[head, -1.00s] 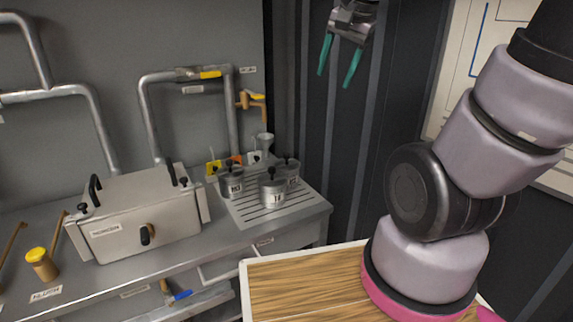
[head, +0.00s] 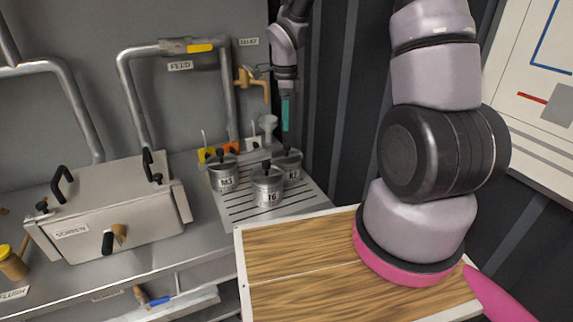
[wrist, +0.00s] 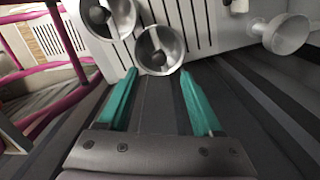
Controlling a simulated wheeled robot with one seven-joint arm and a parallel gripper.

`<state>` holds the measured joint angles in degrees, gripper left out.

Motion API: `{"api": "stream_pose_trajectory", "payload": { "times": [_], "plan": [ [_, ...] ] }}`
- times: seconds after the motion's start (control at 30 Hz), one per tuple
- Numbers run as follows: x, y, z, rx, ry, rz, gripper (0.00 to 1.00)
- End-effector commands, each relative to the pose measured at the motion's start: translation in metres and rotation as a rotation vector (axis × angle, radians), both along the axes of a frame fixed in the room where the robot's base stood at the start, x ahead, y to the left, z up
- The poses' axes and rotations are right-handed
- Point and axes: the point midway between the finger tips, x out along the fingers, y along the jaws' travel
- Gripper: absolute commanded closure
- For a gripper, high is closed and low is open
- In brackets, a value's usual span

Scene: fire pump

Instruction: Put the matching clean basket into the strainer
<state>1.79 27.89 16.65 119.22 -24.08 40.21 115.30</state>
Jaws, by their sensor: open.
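Three grey metal baskets with black knobs and labels stand on a slotted drainboard (head: 240,212). They are the left one (head: 222,177), its label seeming to read M3, the front one (head: 268,188) marked T6, and the right rear one (head: 291,168), seemingly K2. A closed steel box (head: 110,215) with black handles, probably the strainer, stands left of them; its inside is hidden. My gripper (head: 286,112), with teal fingers, hangs above the right rear basket. In the wrist view the open, empty fingers (wrist: 160,82) point toward one basket (wrist: 160,52), with another (wrist: 108,18) beside it.
A small funnel (head: 268,126) stands behind the baskets, near my gripper, and also shows in the wrist view (wrist: 284,35). Yellow and orange cards (head: 228,147) stand behind. Pipes with a brass valve (head: 250,80) rise at the back wall. A wooden top (head: 290,250) lies in front.

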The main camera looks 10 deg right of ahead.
Motion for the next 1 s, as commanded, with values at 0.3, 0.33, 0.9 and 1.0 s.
{"api": "stream_pose_trajectory", "payload": {
  "times": [0.3,0.33,0.9,1.0],
  "plan": [
    [-0.001,0.0,-0.044,0.001,0.003,0.001,0.33],
    [-0.001,-0.001,-0.045,0.0,0.002,0.002,0.33],
    [-0.001,-0.004,-0.097,0.001,0.0,0.002,0.33],
    [-0.001,-0.004,-0.097,0.001,0.0,0.002,0.33]
  ]
}}
